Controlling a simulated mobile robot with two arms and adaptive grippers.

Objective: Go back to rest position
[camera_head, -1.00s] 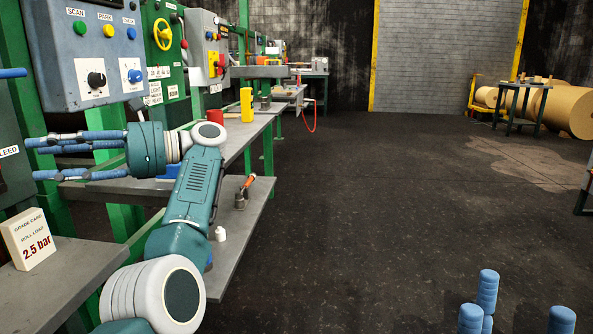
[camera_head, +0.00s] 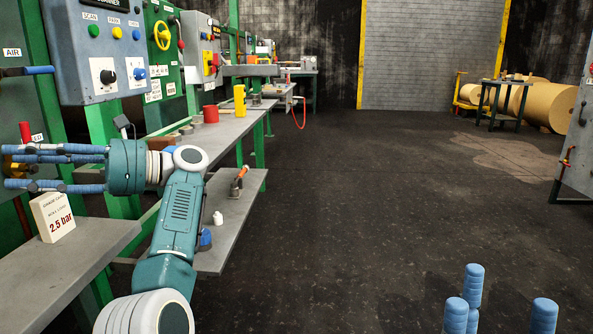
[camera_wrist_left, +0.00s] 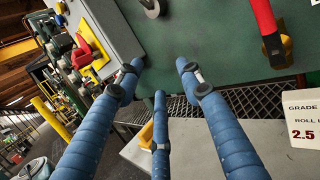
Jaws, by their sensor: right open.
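My left gripper (camera_head: 50,168) reaches in from the left in the camera_head view, with its blue fingers pointing left in front of the green machine panel. The left wrist view shows its fingers (camera_wrist_left: 160,95) spread apart with nothing between them. My right gripper (camera_head: 498,305) shows only as blue fingertips at the bottom right of the camera_head view. They are apart and empty, over the dark floor. The rest of the right arm is out of view.
A workbench (camera_head: 225,128) runs along the left. The floor (camera_head: 380,210) in the middle is clear. A grey cabinet (camera_head: 580,150) stands at right.

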